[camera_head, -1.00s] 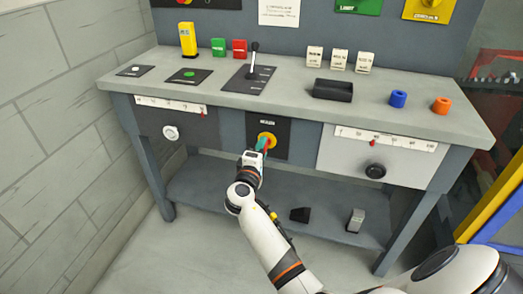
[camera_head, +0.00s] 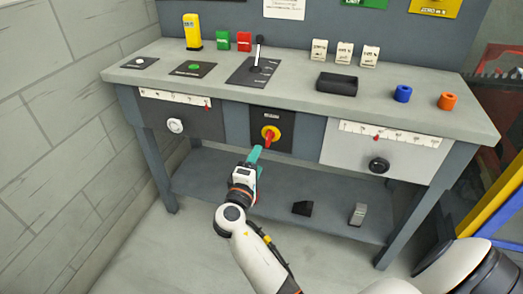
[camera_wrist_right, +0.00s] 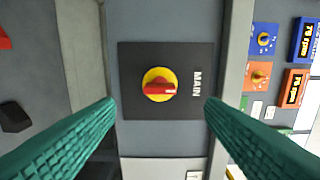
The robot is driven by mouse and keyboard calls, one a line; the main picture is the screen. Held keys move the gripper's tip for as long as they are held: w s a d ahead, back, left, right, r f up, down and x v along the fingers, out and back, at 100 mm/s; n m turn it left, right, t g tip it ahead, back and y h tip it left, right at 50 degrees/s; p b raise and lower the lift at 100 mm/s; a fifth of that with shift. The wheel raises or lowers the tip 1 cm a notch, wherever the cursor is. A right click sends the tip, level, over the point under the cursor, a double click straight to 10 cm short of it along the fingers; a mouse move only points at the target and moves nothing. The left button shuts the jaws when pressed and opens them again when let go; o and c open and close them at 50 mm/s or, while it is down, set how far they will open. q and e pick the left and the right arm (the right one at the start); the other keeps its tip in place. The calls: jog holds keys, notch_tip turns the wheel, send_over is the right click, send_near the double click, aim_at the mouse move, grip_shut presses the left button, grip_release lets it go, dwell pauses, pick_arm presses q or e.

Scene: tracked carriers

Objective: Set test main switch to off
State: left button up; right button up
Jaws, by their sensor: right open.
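The main switch (camera_head: 270,133) is a red handle on a yellow disc, on a black plate on the front of the bench. In the right wrist view the switch (camera_wrist_right: 159,85) sits beside the word MAIN, its red handle in line with that label's side, so it stands about upright in the head view. My right gripper (camera_head: 254,155) is open and empty, just in front of and below the switch in the head view. In the wrist view its teal fingers (camera_wrist_right: 160,105) are spread wide, apart from the handle. My left gripper is not in view.
Drawer-like panels with scales and knobs flank the switch, one knob (camera_head: 175,125) left and a black knob (camera_head: 379,165) right. A lower shelf (camera_head: 215,187) runs beneath.

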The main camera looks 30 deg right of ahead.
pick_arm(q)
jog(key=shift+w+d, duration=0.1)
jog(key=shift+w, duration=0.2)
pick_arm(e)
jog(key=shift+v, duration=1.6)
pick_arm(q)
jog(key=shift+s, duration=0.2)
